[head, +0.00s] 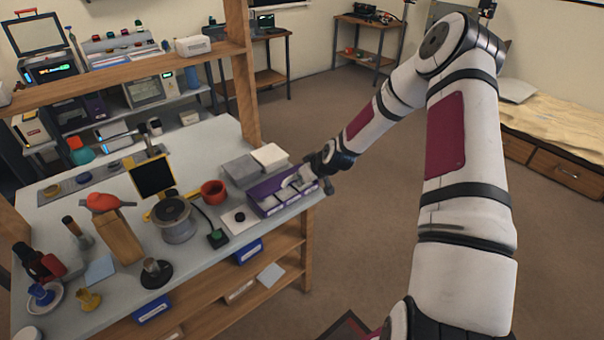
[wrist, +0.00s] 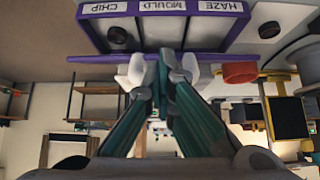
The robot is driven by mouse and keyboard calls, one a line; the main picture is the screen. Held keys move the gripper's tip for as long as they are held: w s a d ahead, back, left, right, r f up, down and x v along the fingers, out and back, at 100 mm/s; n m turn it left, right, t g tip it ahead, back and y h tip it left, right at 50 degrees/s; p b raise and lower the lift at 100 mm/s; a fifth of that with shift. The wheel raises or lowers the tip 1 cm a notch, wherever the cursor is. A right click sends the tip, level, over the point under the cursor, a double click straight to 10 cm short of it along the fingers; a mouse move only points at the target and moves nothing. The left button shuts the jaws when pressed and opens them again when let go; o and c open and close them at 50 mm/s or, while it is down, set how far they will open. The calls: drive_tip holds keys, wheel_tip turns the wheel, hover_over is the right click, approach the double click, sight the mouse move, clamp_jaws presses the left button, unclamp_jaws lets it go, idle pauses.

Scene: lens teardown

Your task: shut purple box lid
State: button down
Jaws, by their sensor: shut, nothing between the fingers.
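The purple box (head: 265,188) sits at the right end of the workbench, with its compartments open to view.
A red mug (head: 213,191), a green-button switch (head: 217,238) and a round grey pot (head: 176,220) stand left of the box. A yellow-framed dark screen (head: 152,177) is further left. The floor right of the bench is clear.

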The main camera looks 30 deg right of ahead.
wheel_tip(320, 180, down, 6)
drive_tip(key=s+t+p, duration=0.1)
drive_tip(key=s+t, duration=0.1)
drive_tip(key=shift+d, duration=0.25)
idle(0.3)
drive_tip(key=shift+r, duration=0.15)
